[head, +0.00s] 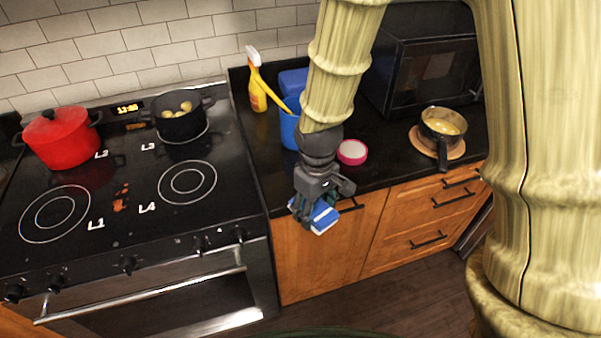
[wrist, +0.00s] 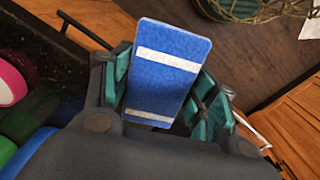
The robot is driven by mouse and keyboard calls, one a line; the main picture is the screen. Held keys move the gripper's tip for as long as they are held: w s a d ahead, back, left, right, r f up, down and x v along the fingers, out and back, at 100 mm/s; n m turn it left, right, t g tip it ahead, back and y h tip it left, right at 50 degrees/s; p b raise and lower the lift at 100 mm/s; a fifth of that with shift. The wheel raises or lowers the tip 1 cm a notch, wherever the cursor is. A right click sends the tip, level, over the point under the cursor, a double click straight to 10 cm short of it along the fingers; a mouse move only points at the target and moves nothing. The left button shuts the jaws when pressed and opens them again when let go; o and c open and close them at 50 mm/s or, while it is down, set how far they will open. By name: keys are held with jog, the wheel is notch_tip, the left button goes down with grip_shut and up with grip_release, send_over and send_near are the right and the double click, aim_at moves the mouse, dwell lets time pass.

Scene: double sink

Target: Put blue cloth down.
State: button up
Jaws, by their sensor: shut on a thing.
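The blue cloth (head: 322,216) is a flat blue block-like piece with white bands. My gripper (head: 314,207) is shut on it and holds it in the air in front of the wooden cabinet, just off the counter's front edge.
The dark counter (head: 385,168) carries a pink-rimmed roll (head: 352,152), a blue container (head: 289,130), a yellow spray bottle (head: 257,85), a pan (head: 442,128) and a microwave (head: 425,65). The stove (head: 120,215) at left holds a red pot (head: 62,138) and a black pot (head: 178,122).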

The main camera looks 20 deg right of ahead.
jog(key=w+p, duration=0.1)
jog(key=w, duration=0.4)
jog(key=w+d+f+p, duration=0.1)
jog(key=w+p, duration=0.1)
jog(key=w, duration=0.3)
jog(key=w+d+p, duration=0.1)
jog(key=w+p, duration=0.1)
jog(key=w, duration=0.3)
jog(key=shift+w+d+f, duration=0.15)
jog(key=shift+d+f, duration=0.05)
jog(key=shift+f+p, duration=1.05)
jog(key=shift+f, duration=0.7)
jog(key=shift+f, duration=0.1)
jog(key=o, duration=1.4)
jog(key=shift+c, duration=0.2)
notch_tip(320, 180, up, 12)
jog(key=b, duration=0.4)
